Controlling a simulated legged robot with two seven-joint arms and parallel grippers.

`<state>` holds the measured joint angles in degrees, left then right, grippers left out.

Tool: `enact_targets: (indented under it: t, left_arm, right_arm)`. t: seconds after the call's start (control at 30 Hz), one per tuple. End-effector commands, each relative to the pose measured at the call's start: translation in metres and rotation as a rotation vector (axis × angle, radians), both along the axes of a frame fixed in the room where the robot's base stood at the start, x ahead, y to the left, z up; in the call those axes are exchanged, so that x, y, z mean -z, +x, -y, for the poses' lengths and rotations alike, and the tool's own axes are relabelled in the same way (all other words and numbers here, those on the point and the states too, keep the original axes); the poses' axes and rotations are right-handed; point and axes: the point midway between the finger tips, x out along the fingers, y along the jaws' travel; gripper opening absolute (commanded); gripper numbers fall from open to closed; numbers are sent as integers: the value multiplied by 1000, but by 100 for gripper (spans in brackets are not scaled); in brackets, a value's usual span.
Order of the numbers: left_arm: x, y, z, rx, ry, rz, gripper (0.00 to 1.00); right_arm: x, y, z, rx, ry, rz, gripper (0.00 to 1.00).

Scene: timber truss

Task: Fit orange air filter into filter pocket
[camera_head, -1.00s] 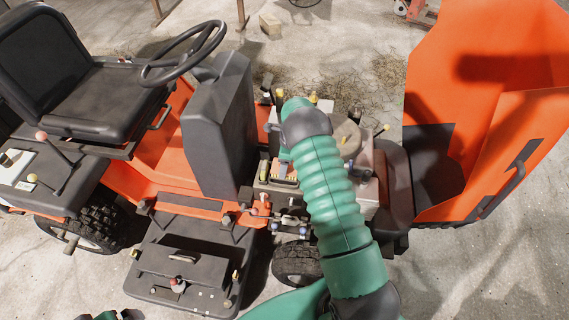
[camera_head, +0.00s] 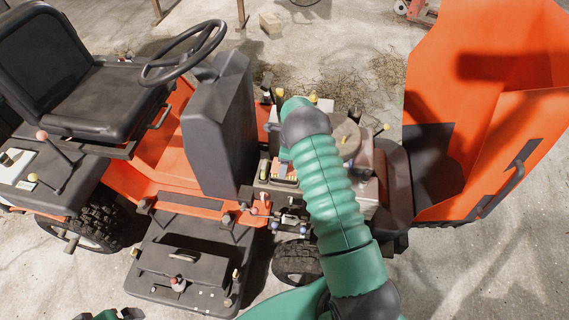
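My green ribbed right arm reaches up from the bottom over the open engine bay (camera_head: 368,192) of an orange mower. Its dark wrist bends down at the top, and its gripper is hidden behind the arm. A small orange ribbed piece (camera_head: 284,170), perhaps the air filter, shows just left of the arm in the engine bay. It is too small and partly covered to tell whether it is held or seated. I cannot make out the filter pocket.
The raised orange hood (camera_head: 480,110) stands at the right. The steering wheel (camera_head: 184,53), dark console (camera_head: 216,125) and seat (camera_head: 75,75) are at the left. Small levers and knobs crowd around the engine. Concrete floor (camera_head: 480,270) is open at lower right.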

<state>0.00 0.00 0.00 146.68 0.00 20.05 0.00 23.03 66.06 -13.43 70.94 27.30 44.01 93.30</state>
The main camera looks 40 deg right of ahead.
Motion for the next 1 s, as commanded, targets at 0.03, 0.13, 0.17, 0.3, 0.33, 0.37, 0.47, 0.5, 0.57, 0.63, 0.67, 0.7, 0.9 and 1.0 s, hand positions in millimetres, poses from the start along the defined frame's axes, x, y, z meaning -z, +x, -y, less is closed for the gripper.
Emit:
enact_targets:
  t: [0.03,0.13,0.17,0.3,0.33,0.37,0.47,0.5,0.57,0.63,0.67,0.7,0.9,1.0]
  left_arm:
    - [0,0,0,0,0,0,100]
    - [2,0,0,0,0,0,100]
    - [3,0,0,0,0,0,100]
    - [5,0,0,0,0,0,100]
    - [6,0,0,0,0,0,100]
    - [7,0,0,0,0,0,100]
    - [9,0,0,0,0,0,100]
    - [9,0,0,0,0,0,100]
    - [10,0,0,0,0,0,100]
    - [12,0,0,0,0,0,100]
    - [12,0,0,0,0,0,100]
    - [13,0,0,0,0,0,100]
    - [17,0,0,0,0,0,100]
    - [19,0,0,0,0,0,100]
  right_arm:
    - [0,0,0,0,0,0,24]
    - [2,0,0,0,0,0,24]
    - [3,0,0,0,0,0,24]
    - [8,0,0,0,0,0,24]
    - [9,0,0,0,0,0,24]
    - [10,0,0,0,0,0,24]
    - [13,0,0,0,0,0,24]
    - [14,0,0,0,0,0,24]
    - [16,0,0,0,0,0,24]
    - [18,0,0,0,0,0,24]
    - [19,0,0,0,-1,1,24]
    - [20,0,0,0,-1,1,24]
    - [26,0,0,0,-1,1,24]
    - [29,0,0,0,-1,1,24]
